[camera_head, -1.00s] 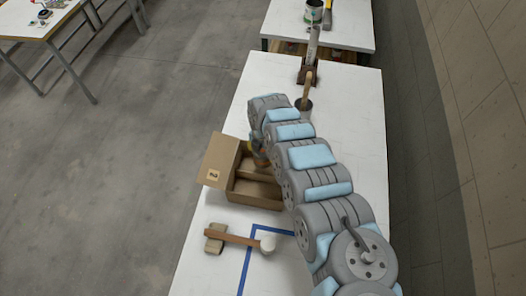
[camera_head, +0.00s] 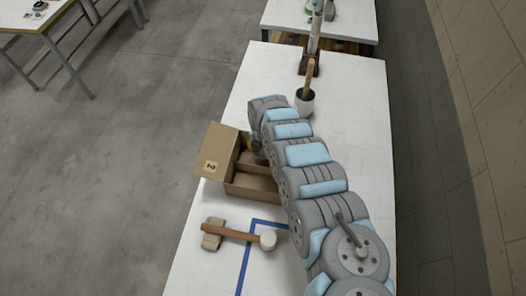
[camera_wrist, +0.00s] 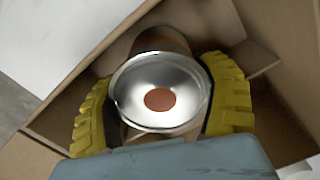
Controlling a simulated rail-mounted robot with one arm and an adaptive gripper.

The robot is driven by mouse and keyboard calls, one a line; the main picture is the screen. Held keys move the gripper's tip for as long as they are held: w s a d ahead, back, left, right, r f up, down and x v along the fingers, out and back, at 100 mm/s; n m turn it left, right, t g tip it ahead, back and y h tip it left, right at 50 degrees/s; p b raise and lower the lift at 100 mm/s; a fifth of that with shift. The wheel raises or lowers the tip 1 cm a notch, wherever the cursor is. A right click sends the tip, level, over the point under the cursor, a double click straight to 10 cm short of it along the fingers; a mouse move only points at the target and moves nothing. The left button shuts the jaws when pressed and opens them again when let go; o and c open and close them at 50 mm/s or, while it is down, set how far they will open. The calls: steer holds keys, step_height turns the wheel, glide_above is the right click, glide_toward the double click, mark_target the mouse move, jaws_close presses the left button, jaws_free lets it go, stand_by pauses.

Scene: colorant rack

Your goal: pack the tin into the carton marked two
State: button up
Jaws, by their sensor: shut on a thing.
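The carton (camera_head: 233,190) is open brown cardboard with a raised flap marked 2 (camera_head: 210,166). It stands near the left edge of the white table. My gripper (camera_wrist: 160,85) is shut on the tin (camera_wrist: 145,75), a round can with a shiny silver lid and a red-brown dot. In the wrist view the tin is between the yellow fingers, with the carton's walls around them. In the head view my arm hides most of the gripper and the tin. I cannot tell whether the tin touches the carton's floor.
A mallet (camera_head: 230,232) with a pale head lies near the table's front left, beside blue tape (camera_head: 244,260). The table's far right is clear.

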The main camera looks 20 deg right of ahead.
steer(key=shift+f, duration=0.45)
steer(key=o, duration=1.2)
steer(key=shift+r, duration=0.15)
steer(key=shift+d+r, duration=0.15)
steer(key=shift+r, duration=5.75)
